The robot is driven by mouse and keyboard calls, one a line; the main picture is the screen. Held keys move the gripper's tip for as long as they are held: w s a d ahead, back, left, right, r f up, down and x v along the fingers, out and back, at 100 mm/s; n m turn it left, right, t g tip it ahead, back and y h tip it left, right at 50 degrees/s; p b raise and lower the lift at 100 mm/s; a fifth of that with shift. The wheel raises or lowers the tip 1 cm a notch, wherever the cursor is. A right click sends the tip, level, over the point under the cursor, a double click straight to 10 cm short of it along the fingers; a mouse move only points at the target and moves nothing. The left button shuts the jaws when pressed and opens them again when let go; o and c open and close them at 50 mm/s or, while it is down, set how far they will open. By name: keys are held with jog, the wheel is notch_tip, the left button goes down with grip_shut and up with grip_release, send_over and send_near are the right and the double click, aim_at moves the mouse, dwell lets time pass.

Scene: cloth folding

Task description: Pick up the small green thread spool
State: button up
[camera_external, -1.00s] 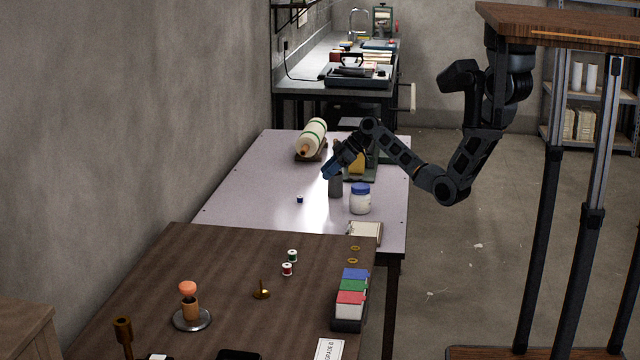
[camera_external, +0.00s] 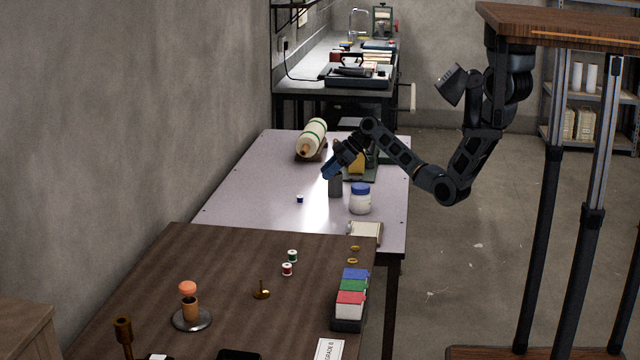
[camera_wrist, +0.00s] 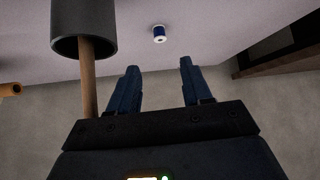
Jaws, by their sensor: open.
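The small green thread spool (camera_external: 292,256) stands on the brown wooden table, just behind a red thread spool (camera_external: 287,269). My gripper (camera_external: 327,173) is over the pale table behind, well away from the green spool and higher than it. In the wrist view my gripper (camera_wrist: 158,72) shows two blue fingers apart with nothing between them. A blue spool (camera_external: 299,199) stands on the pale table; it also shows beyond the fingertips in the wrist view (camera_wrist: 159,34). The green spool does not show in the wrist view.
A dark grey cup (camera_external: 335,186) stands close under my gripper; it also shows at the wrist view's upper left (camera_wrist: 84,28). A white jar with a blue lid (camera_external: 360,199) is to its right. A box of coloured cards (camera_external: 350,298) stands right of the spools. Table space around the spools is clear.

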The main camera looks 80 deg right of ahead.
jog(key=shift+o, duration=0.6)
